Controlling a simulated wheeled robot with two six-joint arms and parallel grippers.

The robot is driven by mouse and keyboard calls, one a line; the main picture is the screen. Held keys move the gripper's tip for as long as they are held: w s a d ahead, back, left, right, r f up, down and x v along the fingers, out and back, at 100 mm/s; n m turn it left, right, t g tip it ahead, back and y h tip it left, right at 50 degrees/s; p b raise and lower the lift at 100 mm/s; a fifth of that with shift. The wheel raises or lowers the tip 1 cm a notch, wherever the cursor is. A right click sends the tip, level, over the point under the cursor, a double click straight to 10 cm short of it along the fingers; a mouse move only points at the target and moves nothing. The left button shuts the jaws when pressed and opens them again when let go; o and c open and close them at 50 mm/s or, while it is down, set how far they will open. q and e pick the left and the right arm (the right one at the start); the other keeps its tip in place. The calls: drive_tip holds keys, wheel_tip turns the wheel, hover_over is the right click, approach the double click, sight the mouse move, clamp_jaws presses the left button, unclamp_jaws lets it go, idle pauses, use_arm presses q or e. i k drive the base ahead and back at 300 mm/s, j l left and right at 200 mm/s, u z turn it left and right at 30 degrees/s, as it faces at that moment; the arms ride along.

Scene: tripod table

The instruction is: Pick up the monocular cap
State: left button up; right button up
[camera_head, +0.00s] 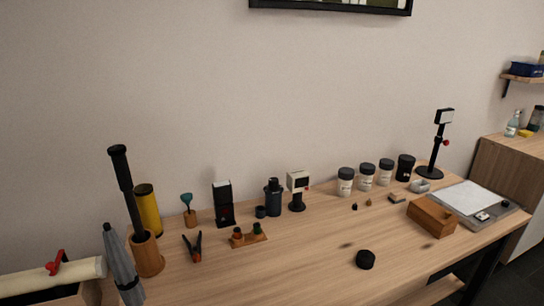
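A short round black piece (365,260), which looks like the monocular cap, lies on the wooden table (310,270) near its front, right of the middle. Nothing touches it. A dark upright cylinder (273,198) stands at the back middle, with a small dark cylinder (260,212) beside it. I cannot tell for sure whether either is the monocular or another cap. Neither of my grippers shows in the head view.
A wooden box (432,216) and a grey board with white paper (470,199) are at the right. Several lidded jars (367,178) stand at the back. Orange-handled pliers (193,246), a small wooden rack (249,238) and a grey umbrella (121,265) are left. The front middle is mostly clear.

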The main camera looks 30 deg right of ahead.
sight(365, 260)
drive_tip(key=z, duration=1.65)
